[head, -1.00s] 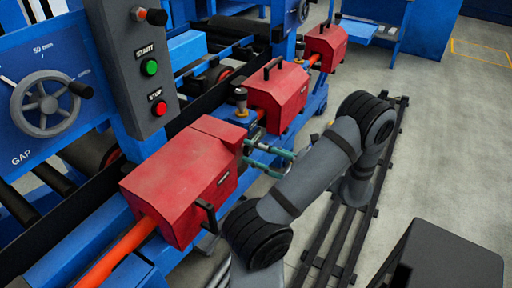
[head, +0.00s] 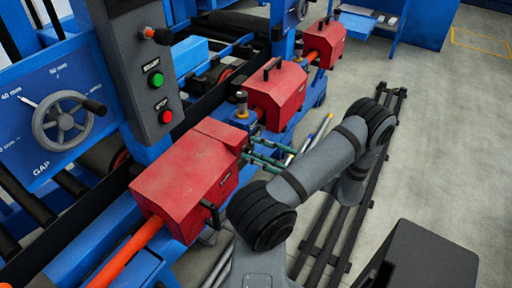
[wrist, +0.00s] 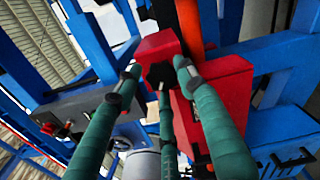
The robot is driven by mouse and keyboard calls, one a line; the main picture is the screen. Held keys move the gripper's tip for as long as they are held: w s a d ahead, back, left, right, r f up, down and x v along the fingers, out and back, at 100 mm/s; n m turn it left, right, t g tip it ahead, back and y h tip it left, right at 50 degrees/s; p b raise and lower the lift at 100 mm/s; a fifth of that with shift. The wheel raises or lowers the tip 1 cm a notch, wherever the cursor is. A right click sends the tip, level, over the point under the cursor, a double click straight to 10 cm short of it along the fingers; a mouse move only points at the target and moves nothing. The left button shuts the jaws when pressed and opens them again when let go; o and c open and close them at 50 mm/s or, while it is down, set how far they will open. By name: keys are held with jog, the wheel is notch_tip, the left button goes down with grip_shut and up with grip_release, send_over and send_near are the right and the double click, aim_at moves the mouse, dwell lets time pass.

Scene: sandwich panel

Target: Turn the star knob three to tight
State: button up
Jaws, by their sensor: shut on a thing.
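The star knob (wrist: 159,73) shows in the wrist view as a dark shape against the end of a red housing, between my fingertips. My gripper (wrist: 158,77) has three teal fingers closed around it, and they partly cover its outline. In the head view my gripper (head: 250,156) reaches from the right to the far end of the nearest red housing (head: 185,178). The knob itself is hidden there by the fingers, so its turn angle and any markings cannot be read.
Two more red housings (head: 276,92) (head: 324,42) stand farther along the blue machine. A control box (head: 133,65) and a GAP handwheel (head: 63,121) are at the left. Open floor (head: 440,130) lies right of the rail.

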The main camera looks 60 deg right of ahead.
jog(key=m, duration=0.2)
jog(key=m+p, duration=0.1)
jog(key=m, duration=0.1)
jog(key=m+p, duration=0.1)
jog(key=m, duration=0.1)
jog(key=shift+s+d+m, duration=0.1)
jog(key=shift+d+m, duration=0.15)
jog(key=shift+m, duration=0.15)
jog(key=m, duration=0.2)
jog(key=m+p, duration=0.1)
jog(key=m, duration=0.1)
jog(key=m+p, duration=0.1)
jog(key=shift+a+f+m, duration=0.15)
jog(key=shift+f+m, duration=0.2)
jog(key=shift+m, duration=0.05)
jog(key=shift+c, duration=0.3)
jog(key=o, duration=1)
jog(key=shift+d, duration=0.2)
jog(key=shift+o, duration=0.6)
jog(key=shift+a, duration=0.15)
jog(key=s+d, duration=0.1)
jog(key=s, duration=1.1)
